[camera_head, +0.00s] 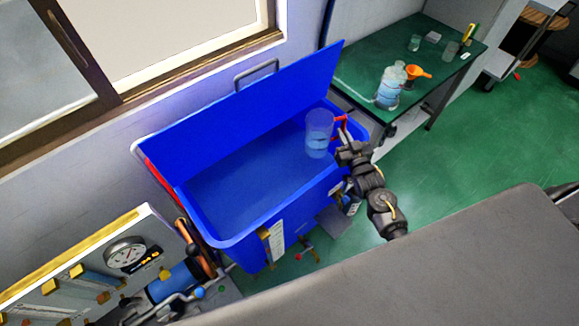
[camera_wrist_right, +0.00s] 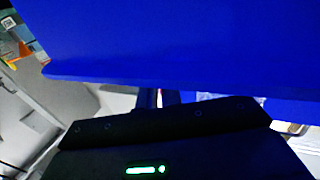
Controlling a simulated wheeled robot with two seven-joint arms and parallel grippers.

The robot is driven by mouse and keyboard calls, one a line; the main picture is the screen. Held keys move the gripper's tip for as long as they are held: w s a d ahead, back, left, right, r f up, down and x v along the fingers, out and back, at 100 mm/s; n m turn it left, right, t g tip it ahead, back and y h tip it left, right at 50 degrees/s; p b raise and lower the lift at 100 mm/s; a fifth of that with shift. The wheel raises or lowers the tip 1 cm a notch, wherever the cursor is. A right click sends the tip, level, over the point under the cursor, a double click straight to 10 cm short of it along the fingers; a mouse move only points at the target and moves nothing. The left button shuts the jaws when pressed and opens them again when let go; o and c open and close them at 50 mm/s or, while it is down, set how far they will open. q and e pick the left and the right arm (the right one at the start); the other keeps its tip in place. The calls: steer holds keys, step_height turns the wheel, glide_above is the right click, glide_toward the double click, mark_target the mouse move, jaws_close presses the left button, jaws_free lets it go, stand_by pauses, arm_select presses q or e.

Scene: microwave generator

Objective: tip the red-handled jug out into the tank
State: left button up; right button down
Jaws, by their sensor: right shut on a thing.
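The jug (camera_head: 319,135) is clear, with a red handle (camera_head: 341,127) on its right side and bluish liquid inside. It is upright or nearly so, over the right end of the open blue tank (camera_head: 228,240). My right gripper (camera_head: 347,146) is shut on the red handle at the tank's right rim. The right wrist view shows mostly the tank's blue wall (camera_wrist_right: 180,45); the jug cannot be made out there. The inside of the tank looks plain blue, and I cannot tell whether it holds liquid. My left gripper is not in view.
The tank's raised blue lid (camera_head: 240,115) stands along the back. A green-topped table (camera_head: 360,62) at the upper right holds a large bottle (camera_head: 391,86), an orange funnel (camera_head: 417,72) and small cups. A gauge panel (camera_head: 125,254) stands at the lower left.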

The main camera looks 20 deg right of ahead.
mark_target(325, 133)
steer(key=s+a+r+n+t+y+b, duration=0.2)
steer(key=a+r+n+t+b, duration=0.1)
steer(key=r+n+b, duration=0.3)
steer(key=shift+a+n+t+y+b, duration=0.4)
steer(key=shift+n+t+b, duration=0.45)
steer(key=shift+n, duration=1.35)
